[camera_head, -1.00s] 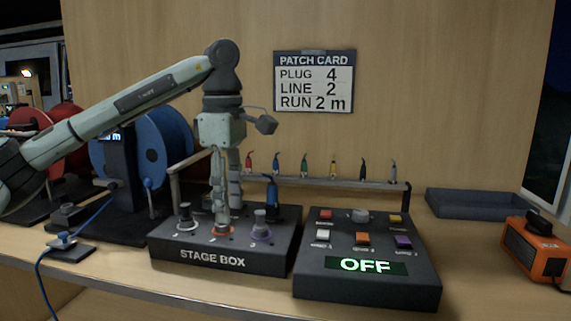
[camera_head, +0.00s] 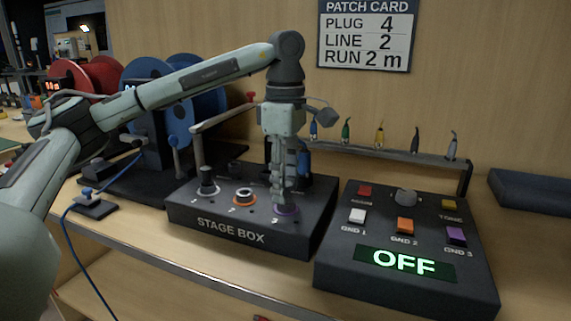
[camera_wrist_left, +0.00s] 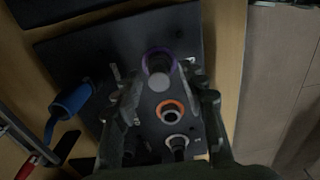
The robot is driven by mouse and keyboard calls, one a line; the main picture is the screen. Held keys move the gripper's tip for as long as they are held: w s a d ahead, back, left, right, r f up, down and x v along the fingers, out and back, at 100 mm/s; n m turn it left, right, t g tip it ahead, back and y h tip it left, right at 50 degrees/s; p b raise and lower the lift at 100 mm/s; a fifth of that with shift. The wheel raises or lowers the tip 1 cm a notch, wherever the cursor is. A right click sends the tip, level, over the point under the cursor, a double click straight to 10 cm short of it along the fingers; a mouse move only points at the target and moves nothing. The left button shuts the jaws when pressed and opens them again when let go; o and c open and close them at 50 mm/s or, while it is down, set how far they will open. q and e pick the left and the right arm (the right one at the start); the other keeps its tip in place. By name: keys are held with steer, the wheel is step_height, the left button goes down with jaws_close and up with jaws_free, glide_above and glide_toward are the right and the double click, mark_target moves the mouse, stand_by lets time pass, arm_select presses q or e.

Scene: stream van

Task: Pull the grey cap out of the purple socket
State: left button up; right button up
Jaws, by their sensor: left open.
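The stage box (camera_head: 185,212) stands on the bench with three ringed sockets. The purple socket (camera_head: 287,210) is at its right end, and my left gripper (camera_head: 279,198) points straight down over it. The gripper covers the grey cap in the head view. In the left wrist view the grey cap (camera_wrist_left: 160,82) stands in the purple socket (camera_wrist_left: 158,55). The open fingers of my left gripper (camera_wrist_left: 164,86) lie to either side of the cap; I cannot tell whether they touch it. My right gripper is not in view.
The orange socket (camera_head: 243,197) and a dark cap (camera_head: 207,180) in the left socket are close by. A control box (camera_head: 335,265) reading OFF is to the right, cable reels (camera_head: 160,95) to the left.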

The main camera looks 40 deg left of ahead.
arm_select(q)
steer(key=shift+f, duration=0.4)
steer(key=shift+c, duration=0.6)
jaws_close()
